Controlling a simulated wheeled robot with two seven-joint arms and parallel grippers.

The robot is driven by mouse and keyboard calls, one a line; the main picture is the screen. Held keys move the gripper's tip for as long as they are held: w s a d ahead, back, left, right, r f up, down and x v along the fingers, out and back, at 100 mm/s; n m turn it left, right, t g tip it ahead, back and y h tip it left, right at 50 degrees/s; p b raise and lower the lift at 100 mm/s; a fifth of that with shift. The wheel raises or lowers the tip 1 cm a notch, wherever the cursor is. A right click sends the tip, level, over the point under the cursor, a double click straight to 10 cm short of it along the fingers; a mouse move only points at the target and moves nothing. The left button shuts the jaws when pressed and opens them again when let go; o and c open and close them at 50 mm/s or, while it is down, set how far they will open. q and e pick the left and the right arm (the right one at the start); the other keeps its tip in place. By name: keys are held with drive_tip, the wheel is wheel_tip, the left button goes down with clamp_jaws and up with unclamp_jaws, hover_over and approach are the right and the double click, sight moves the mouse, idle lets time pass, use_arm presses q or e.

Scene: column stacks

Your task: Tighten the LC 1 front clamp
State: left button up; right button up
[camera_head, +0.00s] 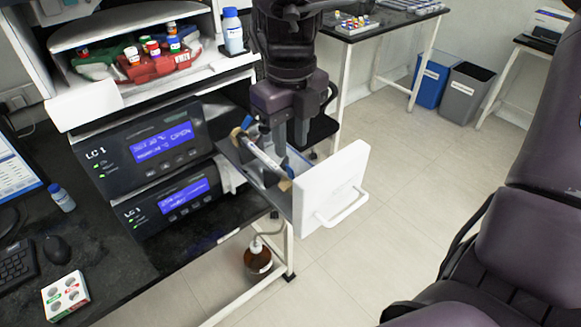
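The upper LC 1 unit (125,165) has a lit blue screen that reads OPEN. Its drawer is pulled out to the right, with a white front (332,187) and handle. A silvery column (262,157) lies slanted in the drawer, with tan and blue parts at its ends. The front clamp cannot be told apart clearly at this size. My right gripper (290,152) points down into the drawer at the column's front end. Its fingers look apart, but they hide what is between them, and contact is unclear. My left gripper is not in view.
A shelf above holds a red tray (150,66) of vials and a blue-capped bottle (232,32). A second unit (170,205) sits below. A brown bottle (258,258) stands under the bench. The floor right of the drawer is clear; bins (465,92) stand behind.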

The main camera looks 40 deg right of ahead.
sight(291, 169)
wheel_tip(291, 169, down, 7)
drive_tip(key=shift+f+p, duration=0.1)
drive_tip(key=shift+p, duration=0.2)
drive_tip(key=shift+c, duration=0.2)
